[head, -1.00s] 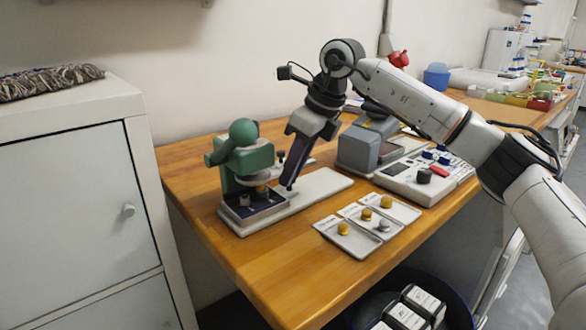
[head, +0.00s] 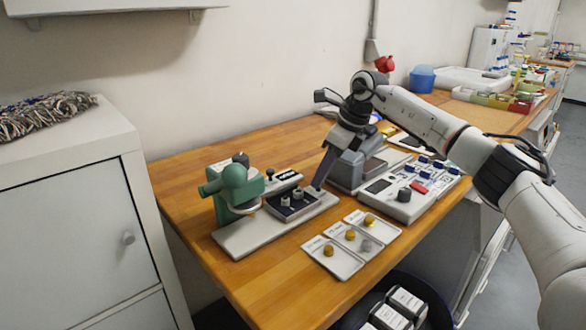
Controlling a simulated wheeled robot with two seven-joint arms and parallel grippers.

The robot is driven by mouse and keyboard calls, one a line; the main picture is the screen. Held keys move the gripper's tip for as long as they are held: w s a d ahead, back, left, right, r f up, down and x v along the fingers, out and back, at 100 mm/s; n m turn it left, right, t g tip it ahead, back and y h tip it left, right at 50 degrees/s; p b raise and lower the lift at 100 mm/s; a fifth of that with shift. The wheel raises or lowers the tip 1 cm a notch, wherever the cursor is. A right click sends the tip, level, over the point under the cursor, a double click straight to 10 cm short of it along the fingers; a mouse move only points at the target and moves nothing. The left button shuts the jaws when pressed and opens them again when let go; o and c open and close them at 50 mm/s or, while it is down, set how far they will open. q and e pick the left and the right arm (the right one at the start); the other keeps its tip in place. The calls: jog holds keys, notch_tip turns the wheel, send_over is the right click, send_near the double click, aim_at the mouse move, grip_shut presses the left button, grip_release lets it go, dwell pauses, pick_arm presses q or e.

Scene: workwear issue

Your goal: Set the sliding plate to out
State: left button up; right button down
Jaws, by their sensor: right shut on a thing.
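The sliding plate (head: 298,213) is a dark blue plate with small grey pegs on top. It lies on the pale base (head: 235,241) of a green press (head: 234,184), to the right of the press head and clear of it. My right gripper (head: 318,187) reaches down from behind to the right end of the plate and is shut there. The part held between its fingers is hidden. My left gripper is not in view.
Three small trays with brass and grey pieces (head: 330,260) lie in front on the wooden bench (head: 270,280). A grey machine (head: 360,165) and a control panel with a dark knob (head: 410,205) stand to the right. A white cabinet (head: 75,220) is at left.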

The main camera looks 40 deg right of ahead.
jog(key=shift+d+r, duration=0.15)
jog(key=shift+d, duration=0.25)
jog(key=c, duration=1.6)
grip_release()
jog(key=shift+d, duration=0.1)
jog(key=shift+o, duration=0.2)
jog(key=v, duration=1)
jog(key=shift+s, duration=0.2)
